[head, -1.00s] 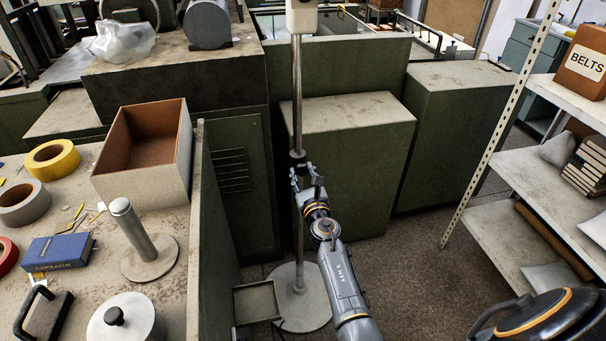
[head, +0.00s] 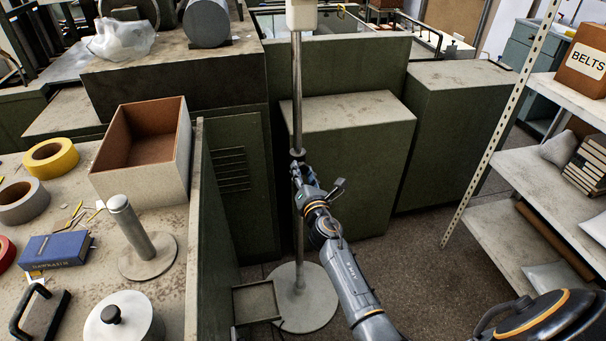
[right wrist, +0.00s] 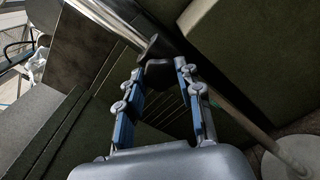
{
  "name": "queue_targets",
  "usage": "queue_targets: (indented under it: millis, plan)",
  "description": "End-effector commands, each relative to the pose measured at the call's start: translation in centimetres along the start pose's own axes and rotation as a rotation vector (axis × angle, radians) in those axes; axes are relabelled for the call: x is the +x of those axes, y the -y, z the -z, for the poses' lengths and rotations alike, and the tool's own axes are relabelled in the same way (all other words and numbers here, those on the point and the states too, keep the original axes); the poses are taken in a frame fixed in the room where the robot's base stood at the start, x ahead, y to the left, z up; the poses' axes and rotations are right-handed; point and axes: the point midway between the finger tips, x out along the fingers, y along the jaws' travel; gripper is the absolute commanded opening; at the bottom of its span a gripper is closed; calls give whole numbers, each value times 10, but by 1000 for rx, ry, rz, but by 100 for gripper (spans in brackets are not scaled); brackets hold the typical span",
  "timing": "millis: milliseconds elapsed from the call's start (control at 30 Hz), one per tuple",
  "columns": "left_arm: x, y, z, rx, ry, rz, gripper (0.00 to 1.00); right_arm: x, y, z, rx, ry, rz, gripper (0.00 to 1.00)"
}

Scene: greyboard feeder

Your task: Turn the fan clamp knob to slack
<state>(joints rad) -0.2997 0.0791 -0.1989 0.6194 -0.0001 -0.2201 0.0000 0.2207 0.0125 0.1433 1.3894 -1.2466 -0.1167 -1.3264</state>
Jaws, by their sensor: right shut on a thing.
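The fan stand's pole (head: 297,95) rises from a round base (head: 315,300) to a pale housing (head: 301,15) at the top edge; any fan above is out of frame. A clamp collar (head: 297,154) sits on the pole. My right gripper (head: 301,174) is at the pole just below this collar. In the right wrist view, the right gripper (right wrist: 160,70) has its two fingers on either side of the dark clamp knob (right wrist: 158,76), shut on it. The knob is mostly hidden by the gripper in the head view. My left gripper is not in view.
Green cabinets (head: 345,115) stand close behind the pole. A workbench on the left holds an open box (head: 145,185), tape rolls (head: 50,160) and a metal post (head: 132,228). A shelf (head: 545,185) with a BELTS box (head: 583,60) is at right.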

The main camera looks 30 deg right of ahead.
Motion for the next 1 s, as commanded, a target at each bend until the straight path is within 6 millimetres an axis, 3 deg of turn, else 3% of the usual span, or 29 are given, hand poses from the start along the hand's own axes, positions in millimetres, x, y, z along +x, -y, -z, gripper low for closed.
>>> queue_targets:
  millis: [1000]
  plan:
    - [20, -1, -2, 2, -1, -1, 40, 0, 2, 0, 967, 3, 0, 4]
